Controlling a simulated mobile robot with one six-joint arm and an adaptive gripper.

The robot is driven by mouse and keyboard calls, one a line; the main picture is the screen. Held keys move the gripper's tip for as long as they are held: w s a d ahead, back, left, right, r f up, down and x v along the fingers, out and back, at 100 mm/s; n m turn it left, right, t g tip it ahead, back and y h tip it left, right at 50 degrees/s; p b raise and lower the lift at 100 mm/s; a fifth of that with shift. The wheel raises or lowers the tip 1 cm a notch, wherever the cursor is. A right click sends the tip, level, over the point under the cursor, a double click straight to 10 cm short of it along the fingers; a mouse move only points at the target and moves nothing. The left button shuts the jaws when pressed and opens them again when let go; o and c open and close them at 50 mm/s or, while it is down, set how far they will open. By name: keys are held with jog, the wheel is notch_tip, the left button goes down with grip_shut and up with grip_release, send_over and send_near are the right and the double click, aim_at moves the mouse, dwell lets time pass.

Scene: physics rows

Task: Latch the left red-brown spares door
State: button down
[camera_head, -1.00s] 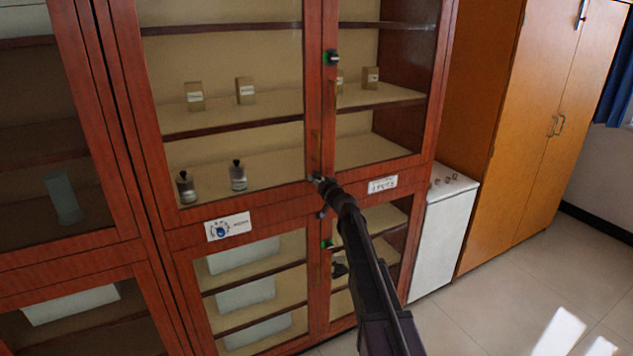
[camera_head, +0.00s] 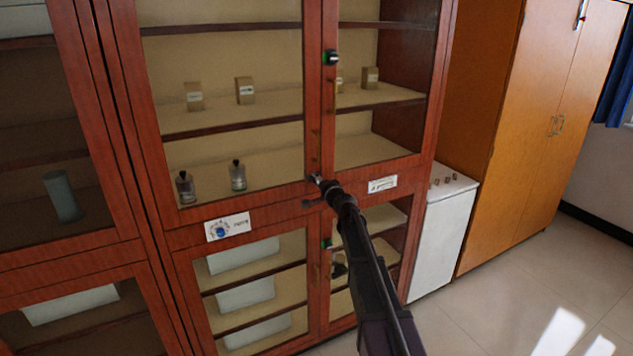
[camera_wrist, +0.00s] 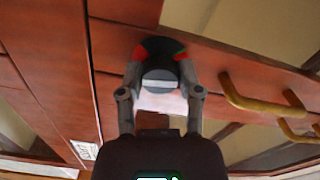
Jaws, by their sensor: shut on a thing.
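The red-brown cabinet has glass doors that look closed, with a left door (camera_head: 222,210) and a right door (camera_head: 428,130) in its upper part. In the wrist view a round dark knob (camera_wrist: 159,80) with a pale bar across its face sits on a red-brown frame, with red and green marks around it. My gripper (camera_head: 317,192) is at the middle frame, near the lower inner corner of the upper left door. In the wrist view its two fingers (camera_wrist: 160,92) are closed on either side of the knob. Which lettering names the spares door is too small to read.
Other latches with green marks show above (camera_head: 332,57) and below (camera_head: 327,243). Brass handles (camera_wrist: 262,104) stand out beside the knob in the wrist view. A white cabinet (camera_head: 440,240) and an orange wardrobe (camera_head: 510,150) are at right. The floor at right is clear.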

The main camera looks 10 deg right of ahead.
jog(key=shift+w+m, duration=0.1)
jog(key=shift+m, duration=0.8)
jog(key=shift+c, duration=1.3)
grip_release()
jog(key=v, duration=1.2)
